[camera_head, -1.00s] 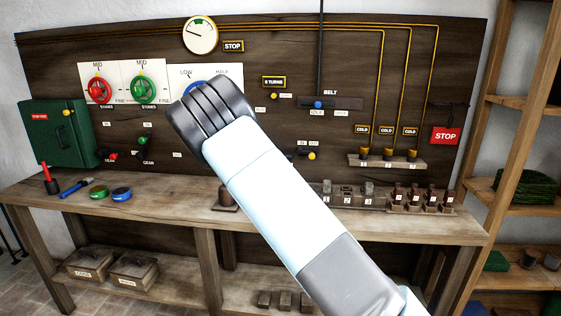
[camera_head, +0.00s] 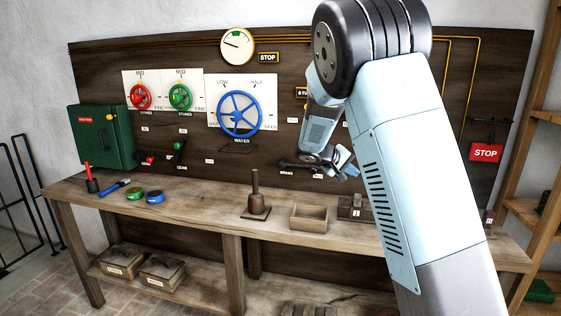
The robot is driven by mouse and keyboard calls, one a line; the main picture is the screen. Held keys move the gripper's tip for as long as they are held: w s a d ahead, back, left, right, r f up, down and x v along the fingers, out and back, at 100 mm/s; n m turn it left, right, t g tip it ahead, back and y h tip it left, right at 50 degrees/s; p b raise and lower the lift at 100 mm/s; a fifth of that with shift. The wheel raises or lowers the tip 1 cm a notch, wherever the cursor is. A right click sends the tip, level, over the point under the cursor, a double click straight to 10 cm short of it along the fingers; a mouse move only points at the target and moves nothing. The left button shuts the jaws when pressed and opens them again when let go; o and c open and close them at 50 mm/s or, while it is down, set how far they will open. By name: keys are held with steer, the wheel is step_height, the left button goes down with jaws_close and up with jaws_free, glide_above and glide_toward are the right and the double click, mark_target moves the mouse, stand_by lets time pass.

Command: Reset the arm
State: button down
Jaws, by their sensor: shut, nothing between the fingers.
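My arm (camera_head: 412,165) rises from the lower right of the head view, bends at a dark elbow at the top, and folds back down toward the wall panel. My gripper (camera_head: 346,163) hangs in front of the panel, right of the blue wheel (camera_head: 240,114) and above the bench. It is small in the picture; it is shut and holds nothing. The arm covers the right part of the panel and part of the bench.
The wooden bench (camera_head: 190,207) carries a dark post on a base (camera_head: 256,195), an open wooden box (camera_head: 309,218), and weights (camera_head: 352,207). A green cabinet (camera_head: 106,137), red wheel (camera_head: 140,97) and green wheel (camera_head: 180,97) are left. A red STOP sign (camera_head: 486,153) and shelves (camera_head: 545,120) are right.

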steer(key=s+d+r+m+g+y, duration=0.1)
steer(key=s+d+r+y, duration=0.25)
steer(key=s, duration=0.65)
steer(key=s+d+r+m+g+y, duration=0.15)
steer(key=s+r, duration=0.25)
steer(key=s, duration=0.6)
steer(key=s+a+r+t+y, duration=0.1)
steer(key=s+a+y, duration=0.1)
steer(key=s, duration=0.9)
steer(key=s+a+r+t+y, duration=0.1)
steer(key=s+a+y, duration=0.2)
steer(key=s, duration=0.8)
steer(key=shift+s+a+t, duration=0.25)
steer(key=shift+s+t, duration=0.05)
steer(key=shift+t, duration=0.05)
steer(key=c, duration=1.9)
jaws_free()
